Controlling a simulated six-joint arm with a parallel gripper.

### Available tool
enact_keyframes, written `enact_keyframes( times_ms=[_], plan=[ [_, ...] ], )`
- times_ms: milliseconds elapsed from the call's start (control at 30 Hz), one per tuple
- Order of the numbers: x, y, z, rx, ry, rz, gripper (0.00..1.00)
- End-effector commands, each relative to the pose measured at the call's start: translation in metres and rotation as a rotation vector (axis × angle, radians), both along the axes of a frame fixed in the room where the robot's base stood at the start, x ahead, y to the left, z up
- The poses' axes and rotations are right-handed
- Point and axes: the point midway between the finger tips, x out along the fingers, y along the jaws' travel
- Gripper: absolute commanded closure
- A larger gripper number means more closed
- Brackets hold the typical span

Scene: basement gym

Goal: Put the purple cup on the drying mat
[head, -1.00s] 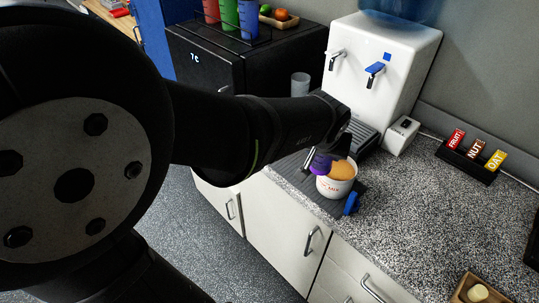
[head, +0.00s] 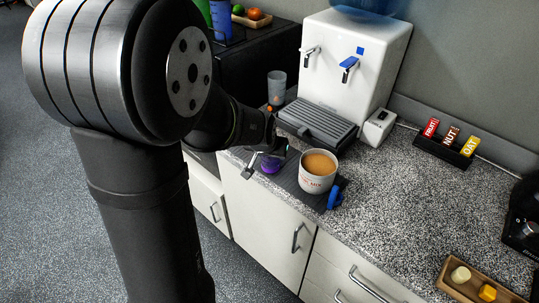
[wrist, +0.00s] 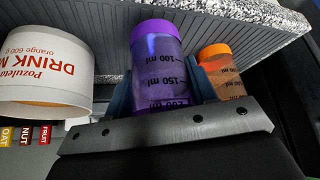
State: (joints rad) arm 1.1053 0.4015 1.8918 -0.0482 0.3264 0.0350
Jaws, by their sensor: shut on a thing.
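The purple cup (head: 272,164) is at my gripper (head: 266,155), over the front left part of the dark grey mat (head: 312,200) on the counter. In the wrist view the cup (wrist: 160,65) is see-through purple with ml marks, between my two fingers, which are shut on it. The ribbed grey mat (wrist: 215,22) lies behind it there. My gripper partly hides the cup in the head view, and I cannot tell whether its base touches the mat. A white tub (head: 318,174) with tan content stands on the mat just right of the cup.
An orange cup (wrist: 218,68) is close beside the purple one in the wrist view. A blue object (head: 335,197) is beside the tub. A water dispenser (head: 350,60) with a drip tray (head: 318,122) and a clear cup (head: 277,86) stand behind.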

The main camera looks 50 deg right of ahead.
Motion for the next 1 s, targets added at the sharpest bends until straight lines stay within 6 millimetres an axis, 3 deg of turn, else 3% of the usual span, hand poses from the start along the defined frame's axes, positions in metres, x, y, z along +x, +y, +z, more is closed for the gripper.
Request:
enact_keyframes(
  times_ms=[100, 467, 500, 600, 1000],
  plan=[
    [-0.0003, 0.0002, -0.0107, 0.000, 0.000, 0.000, 0.76],
    [-0.0005, 0.0001, -0.0141, 0.000, 0.000, 0.001, 0.76],
    [-0.0005, 0.0001, -0.0145, 0.000, 0.000, 0.001, 0.45],
    [-0.0005, 0.0001, -0.0141, 0.000, 0.000, 0.001, 0.27],
    [-0.0010, 0.0014, -0.0075, -0.002, 0.000, 0.001, 0.27]
  ],
)
